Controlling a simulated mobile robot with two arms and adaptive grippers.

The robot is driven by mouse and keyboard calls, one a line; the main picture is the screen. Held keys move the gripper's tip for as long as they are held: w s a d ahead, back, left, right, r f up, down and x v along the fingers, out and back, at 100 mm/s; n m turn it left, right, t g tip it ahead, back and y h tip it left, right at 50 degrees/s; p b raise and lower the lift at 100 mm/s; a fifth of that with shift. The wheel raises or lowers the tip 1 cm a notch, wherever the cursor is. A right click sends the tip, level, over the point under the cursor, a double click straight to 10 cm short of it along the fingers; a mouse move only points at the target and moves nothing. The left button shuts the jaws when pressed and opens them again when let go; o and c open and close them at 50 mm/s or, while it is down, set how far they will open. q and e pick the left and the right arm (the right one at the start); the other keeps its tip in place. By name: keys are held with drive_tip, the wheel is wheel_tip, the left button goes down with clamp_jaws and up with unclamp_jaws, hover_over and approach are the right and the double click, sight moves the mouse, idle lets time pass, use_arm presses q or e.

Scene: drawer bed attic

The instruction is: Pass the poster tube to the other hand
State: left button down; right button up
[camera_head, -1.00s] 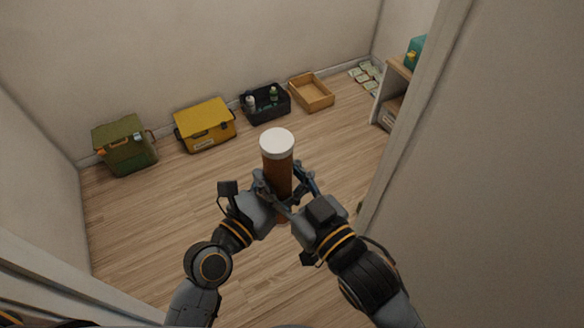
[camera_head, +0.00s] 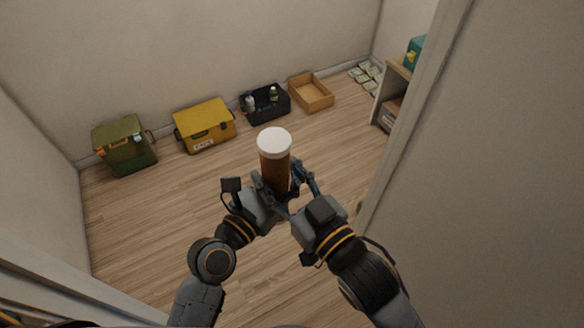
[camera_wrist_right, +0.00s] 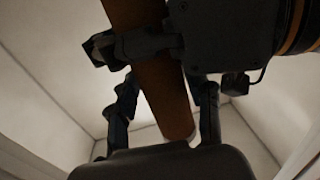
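The poster tube (camera_head: 275,172), brown with a white cap, stands nearly upright between my two hands. My left gripper (camera_head: 268,188) appears shut on it from the left; in the right wrist view its dark fingers cross the tube (camera_wrist_right: 163,88) near the top. My right gripper (camera_head: 300,182) is at the tube's right side. In the right wrist view, the right gripper's fingers (camera_wrist_right: 167,108) are spread, with the tube between them and gaps on both sides. The tube's lower part is hidden behind the hands in the head view.
Along the back wall stand a green box (camera_head: 126,150), a yellow toolbox (camera_head: 205,128), a black crate (camera_head: 268,106) with bottles and an empty wooden tray (camera_head: 312,94). A shelf (camera_head: 393,92) and a wall edge (camera_head: 402,140) are at right. The wooden floor ahead is clear.

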drive_tip(key=o, duration=0.3)
drive_tip(key=shift+o, duration=0.2)
drive_tip(key=v, duration=0.7)
drive_tip(key=shift+s+d, duration=0.1)
drive_tip(key=shift+d, duration=0.1)
drive_tip(key=w+d+f+m+g+h, duration=0.1)
drive_tip(key=d+f+g+h, duration=0.2)
drive_tip(key=f, duration=1)
drive_tip(key=w+d+f+m+h, duration=0.15)
drive_tip(key=d+f, duration=0.35)
drive_tip(key=f, duration=0.8)
drive_tip(key=d+f+m+g+h, duration=0.15)
drive_tip(key=d+f+h, duration=0.25)
drive_tip(key=f, duration=0.9)
drive_tip(key=s+d+f+g+h, duration=0.1)
drive_tip(key=s+d+f+g, duration=0.35)
drive_tip(key=f, duration=0.65)
drive_tip(key=s+d+f+g, duration=0.1)
drive_tip(key=s+f, duration=0.3)
drive_tip(key=s, duration=0.4)
drive_tip(key=s+d+f+m+g+h, duration=0.1)
drive_tip(key=s+d+f, duration=0.2)
drive_tip(key=s+f, duration=0.2)
drive_tip(key=s+d+f+g+h, duration=0.1)
drive_tip(key=s+d+f, duration=0.2)
drive_tip(key=s, duration=0.7)
drive_tip(key=shift+s+f+m+g, duration=0.3)
drive_tip(key=shift+s+f+g, duration=0.1)
drive_tip(key=shift+f, duration=0.5)
